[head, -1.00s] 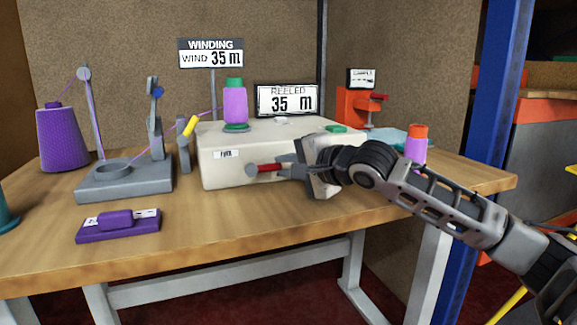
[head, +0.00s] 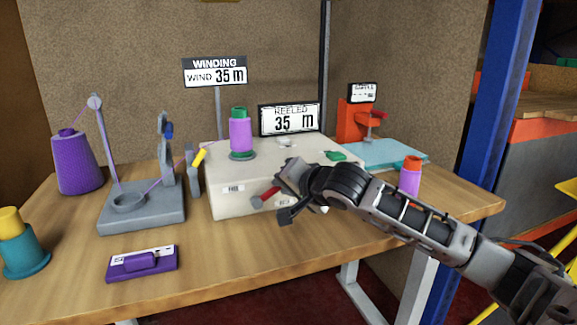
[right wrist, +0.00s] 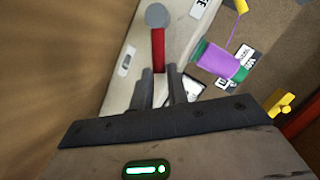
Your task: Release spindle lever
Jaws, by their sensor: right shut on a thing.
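The spindle lever (head: 267,194) is a short red bar with a grey round end, on the front of the cream winder box (head: 228,200). In the head view it slants up to the right. My right gripper (head: 282,190) is at its upper right end. In the right wrist view the red lever (right wrist: 158,50) runs in between the two dark fingers (right wrist: 160,80), which are shut on it; its held end is partly hidden. A purple spool (head: 240,134) stands upright on the spindle on top of the box. My left gripper is out of view.
Right are an orange press (head: 354,122), a light blue mat (head: 385,154) and a purple-orange spool (head: 410,178). The front tabletop is mostly clear.

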